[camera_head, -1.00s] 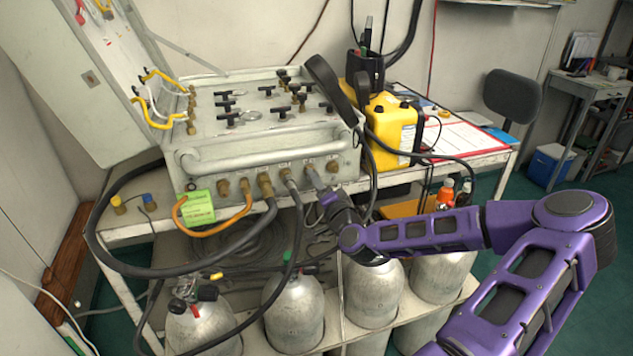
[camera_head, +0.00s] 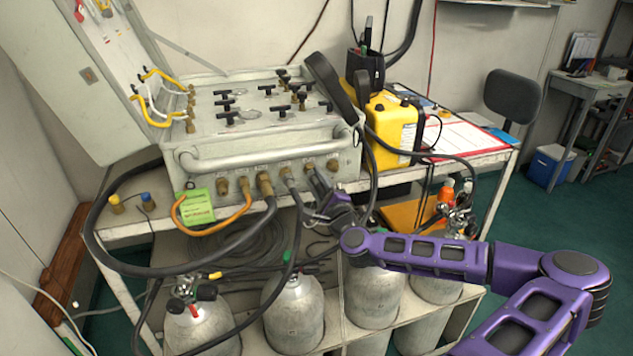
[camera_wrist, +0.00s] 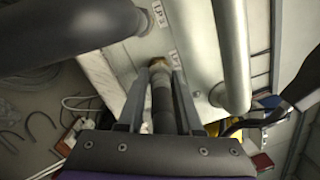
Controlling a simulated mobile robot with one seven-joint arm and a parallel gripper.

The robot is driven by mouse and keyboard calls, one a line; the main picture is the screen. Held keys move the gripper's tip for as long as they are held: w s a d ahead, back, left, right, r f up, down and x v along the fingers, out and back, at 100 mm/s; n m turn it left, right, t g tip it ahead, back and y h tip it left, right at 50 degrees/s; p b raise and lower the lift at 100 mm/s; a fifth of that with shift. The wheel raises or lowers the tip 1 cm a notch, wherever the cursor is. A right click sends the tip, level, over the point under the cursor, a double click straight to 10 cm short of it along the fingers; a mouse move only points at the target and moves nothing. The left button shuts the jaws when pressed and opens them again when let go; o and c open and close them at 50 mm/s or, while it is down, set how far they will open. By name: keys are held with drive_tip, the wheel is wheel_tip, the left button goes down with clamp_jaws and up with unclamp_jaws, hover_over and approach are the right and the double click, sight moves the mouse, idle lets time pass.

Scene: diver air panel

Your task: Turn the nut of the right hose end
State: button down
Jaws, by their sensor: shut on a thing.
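The right hose end (camera_wrist: 160,98) is a dark cylinder at the front of the grey air panel (camera_head: 340,140), seen in the wrist view. It lines up with a brass fitting (camera_wrist: 158,66) on the panel face. My gripper (camera_wrist: 156,85) has one finger on each side of the hose end and is shut on it. The exact contact with the nut is hard to make out. In the head view my gripper (camera_head: 316,183) is at the right part of the fitting row, and it and my wrist hide most of this hose end.
Another black hose (camera_wrist: 70,25) runs close by at left in the wrist view. The panel's thick front handle (camera_head: 265,157) passes above the fittings. An orange hose (camera_head: 190,229) hangs by a green tag (camera_head: 198,206). Gas cylinders (camera_head: 295,315) stand below. A yellow case (camera_head: 390,128) is at right.

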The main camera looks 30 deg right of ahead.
drive_tip(key=m, duration=0.6)
drive_tip(key=shift+a+f, duration=0.15)
drive_tip(key=shift+m, duration=0.4)
drive_tip(key=c, duration=0.6)
unclamp_jaws()
drive_tip(key=shift+f+p+v, duration=0.1)
drive_tip(key=shift+p+v, duration=1.35)
drive_tip(key=shift+v, duration=2.9)
drive_tip(key=shift+f+p+v, duration=0.15)
drive_tip(key=shift+p+v, duration=1.25)
drive_tip(key=shift+v, duration=3)
drive_tip(key=shift+a, duration=0.2)
